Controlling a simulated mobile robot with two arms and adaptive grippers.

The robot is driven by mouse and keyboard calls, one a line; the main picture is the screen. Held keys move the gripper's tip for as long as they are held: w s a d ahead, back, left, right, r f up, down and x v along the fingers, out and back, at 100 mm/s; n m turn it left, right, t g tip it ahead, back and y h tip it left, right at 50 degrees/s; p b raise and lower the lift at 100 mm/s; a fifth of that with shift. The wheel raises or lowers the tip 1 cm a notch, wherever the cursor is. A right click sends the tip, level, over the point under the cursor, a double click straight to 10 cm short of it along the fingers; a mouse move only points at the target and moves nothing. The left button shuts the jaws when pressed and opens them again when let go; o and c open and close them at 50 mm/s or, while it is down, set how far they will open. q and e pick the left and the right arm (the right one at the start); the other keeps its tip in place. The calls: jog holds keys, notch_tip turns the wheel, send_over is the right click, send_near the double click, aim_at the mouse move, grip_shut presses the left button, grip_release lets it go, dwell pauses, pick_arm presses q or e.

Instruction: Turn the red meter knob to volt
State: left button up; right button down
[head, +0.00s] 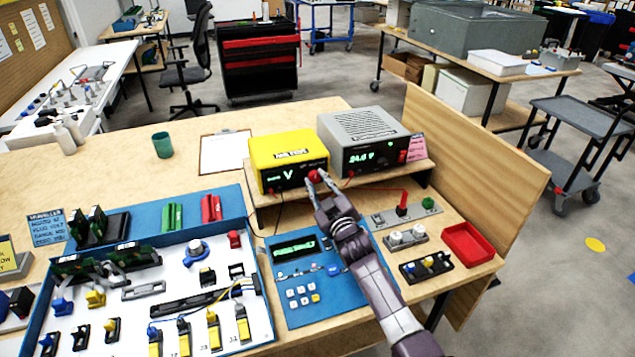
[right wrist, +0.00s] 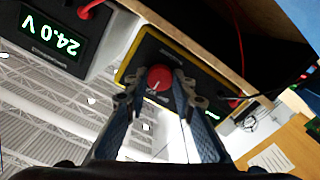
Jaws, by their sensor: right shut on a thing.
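The yellow meter (head: 289,148) stands on a wooden shelf at the back of the bench. Its dark front display shows a green "V" in the head view. The red knob (head: 317,176) is at the lower right of the meter's front; it also shows in the right wrist view (right wrist: 159,77), with a pale pointer line on its face. My right gripper (head: 321,185) reaches up to the knob, and its fingers (right wrist: 158,92) are closed on the knob's two sides. The fingertips partly hide the knob in the head view. My left gripper is not in view.
A grey power supply (head: 360,130) reading about 24.0 V stands right of the meter. A blue panel (head: 300,312) with buttons and a display lies below the shelf. A white board (head: 130,312) with components fills the left. A red tray (head: 468,244) sits at right.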

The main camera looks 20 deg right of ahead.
jog(key=shift+f, duration=0.1)
jog(key=c, duration=1.6)
grip_release()
jog(key=shift+s, duration=0.1)
jog(key=s, duration=1.1)
jog(key=shift+s+d, duration=0.2)
jog(key=shift+s, duration=0.2)
